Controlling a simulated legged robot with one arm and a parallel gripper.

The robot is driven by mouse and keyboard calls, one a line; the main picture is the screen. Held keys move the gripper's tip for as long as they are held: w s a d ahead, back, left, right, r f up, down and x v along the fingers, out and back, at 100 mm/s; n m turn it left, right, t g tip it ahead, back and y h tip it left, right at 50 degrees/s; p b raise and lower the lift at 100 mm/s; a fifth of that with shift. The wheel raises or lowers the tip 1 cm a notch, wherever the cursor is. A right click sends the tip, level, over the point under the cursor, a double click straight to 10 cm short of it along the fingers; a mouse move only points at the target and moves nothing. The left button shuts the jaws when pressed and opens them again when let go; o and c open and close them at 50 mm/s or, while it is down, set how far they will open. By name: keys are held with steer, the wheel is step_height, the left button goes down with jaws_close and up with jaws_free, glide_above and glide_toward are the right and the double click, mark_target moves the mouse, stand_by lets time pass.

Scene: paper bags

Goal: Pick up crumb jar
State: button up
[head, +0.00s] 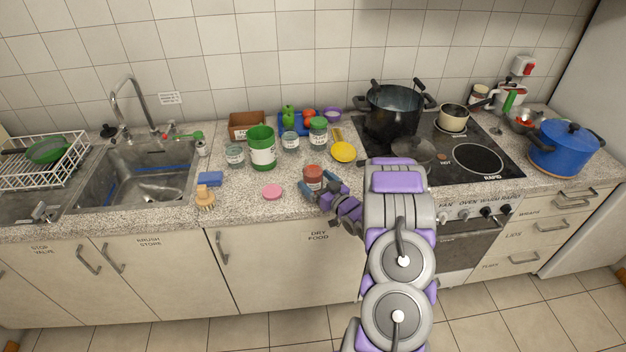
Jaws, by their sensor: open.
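A small jar with a red-brown lid (313,172) and a white label stands near the front of the speckled counter. The label is too small to read, so I cannot tell if it is the crumb jar. My gripper (317,189) is open, low at the counter, with its fingers close around the lower part of this jar. I cannot tell whether they touch it. Other labelled jars stand behind: a clear jar (235,156), a large green-and-white container (262,150), a small clear jar (290,142) and a green-lidded jar (318,131).
A pink sponge (272,192) lies left of my gripper, with a brush (205,198) and blue sponge (209,179) farther left. A yellow item (343,152) lies behind. A black pot (394,111) stands on the hob at right. The sink (150,178) is at left.

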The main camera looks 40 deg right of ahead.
steer(key=shift+c, duration=0.4)
steer(key=c, duration=1.3)
steer(key=shift+c, duration=0.4)
steer(key=shift+r, duration=0.1)
